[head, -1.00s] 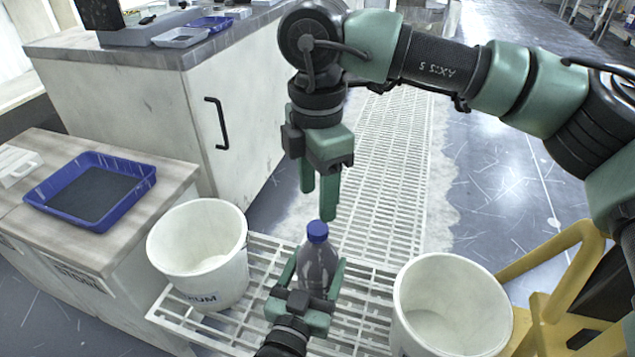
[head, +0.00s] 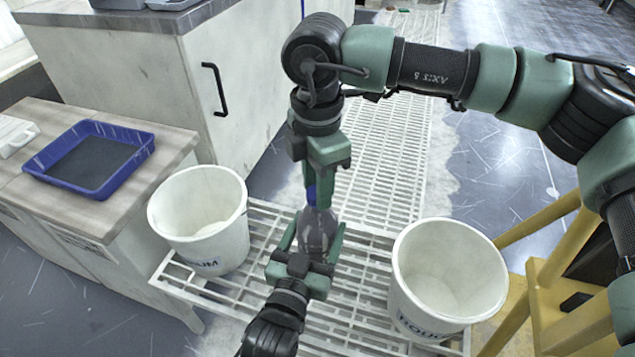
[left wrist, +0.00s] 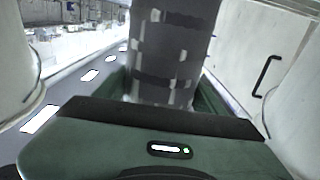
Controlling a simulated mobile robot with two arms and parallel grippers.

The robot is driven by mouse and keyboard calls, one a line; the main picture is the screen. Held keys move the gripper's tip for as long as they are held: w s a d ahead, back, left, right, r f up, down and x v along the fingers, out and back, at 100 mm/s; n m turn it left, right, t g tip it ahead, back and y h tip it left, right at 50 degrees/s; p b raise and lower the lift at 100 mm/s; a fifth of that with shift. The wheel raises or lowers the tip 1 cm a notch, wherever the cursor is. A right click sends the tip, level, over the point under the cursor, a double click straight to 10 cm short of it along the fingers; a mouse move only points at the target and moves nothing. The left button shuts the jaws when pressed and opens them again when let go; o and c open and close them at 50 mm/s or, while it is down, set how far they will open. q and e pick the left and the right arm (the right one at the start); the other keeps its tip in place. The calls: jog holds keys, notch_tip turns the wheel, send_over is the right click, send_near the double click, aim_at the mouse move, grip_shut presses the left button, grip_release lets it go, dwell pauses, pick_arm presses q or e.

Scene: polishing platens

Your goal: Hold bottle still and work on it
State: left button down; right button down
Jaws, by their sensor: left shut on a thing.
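The clear grey bottle (head: 316,230) stands upright between the two white buckets, over the white grating. My left gripper (head: 313,238) is shut on its body from the near side. The left wrist view shows the bottle (left wrist: 170,55) as a dark, blurred column between the green fingers. My right gripper (head: 319,192) points down from above, its fingers at the bottle's top. The blue cap (head: 311,194) is partly hidden by those fingers. I cannot tell whether they are shut on it.
White buckets stand left (head: 203,218) and right (head: 444,275) of the bottle on the grating (head: 240,282). A blue tray (head: 88,160) lies on the left bench. A white cabinet (head: 235,85) stands behind. Yellow rails (head: 555,270) are at the right.

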jog(key=shift+n, duration=1.7)
jog(key=c, duration=1)
grip_release()
jog(key=shift+r, duration=0.1)
